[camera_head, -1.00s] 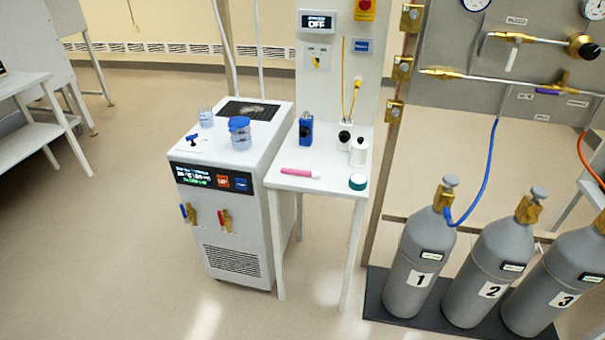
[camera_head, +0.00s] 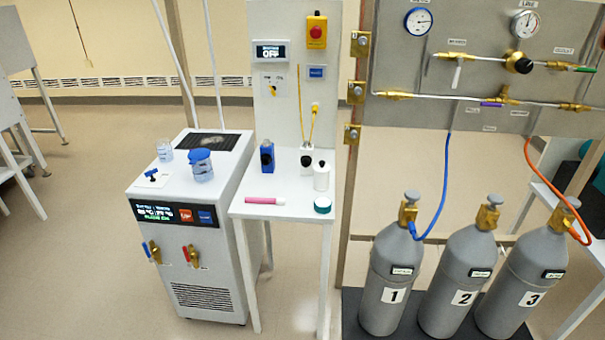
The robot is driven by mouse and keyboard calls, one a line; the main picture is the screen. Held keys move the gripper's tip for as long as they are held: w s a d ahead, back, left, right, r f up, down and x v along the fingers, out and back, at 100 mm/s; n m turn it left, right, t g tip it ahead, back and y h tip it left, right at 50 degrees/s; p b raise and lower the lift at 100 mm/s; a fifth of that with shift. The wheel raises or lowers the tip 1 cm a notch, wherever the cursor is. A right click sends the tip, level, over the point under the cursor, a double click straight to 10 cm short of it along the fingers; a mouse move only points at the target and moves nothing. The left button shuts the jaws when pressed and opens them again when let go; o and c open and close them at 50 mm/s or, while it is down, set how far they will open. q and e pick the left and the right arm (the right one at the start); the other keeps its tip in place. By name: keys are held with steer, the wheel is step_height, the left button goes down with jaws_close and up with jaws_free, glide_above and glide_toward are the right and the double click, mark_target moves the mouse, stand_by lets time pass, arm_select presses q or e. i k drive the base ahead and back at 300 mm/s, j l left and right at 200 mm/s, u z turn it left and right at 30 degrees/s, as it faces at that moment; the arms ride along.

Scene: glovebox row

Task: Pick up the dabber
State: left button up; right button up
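No label marks out the dabber, and I cannot tell for sure which item it is. Small items stand on the little white table (camera_head: 285,212). A white bottle with a dark top (camera_head: 321,176) stands upright at the right. Neither of my grippers is in view.
A chiller (camera_head: 192,255) with a blue-lidded jug (camera_head: 201,165) and a beaker (camera_head: 165,151) on top stands left of the table. Grey gas cylinders (camera_head: 391,285) stand on a dark base at right, below a valve panel (camera_head: 480,75). Floor in front is partly clear.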

mark_target(280, 202)
steer(key=j+z, duration=0.15)
steer(key=z, duration=0.3)
steer(key=i+j+z, duration=0.1)
steer(key=z, duration=0.35)
steer(key=j+z, duration=0.25)
steer(key=j, duration=0.2)
steer(key=j+z, duration=0.3)
steer(key=j, duration=0.15)
steer(key=k+j+z, duration=0.1)
steer(key=j, duration=0.35)
steer(key=k+j+z, duration=0.1)
steer(key=j, duration=0.35)
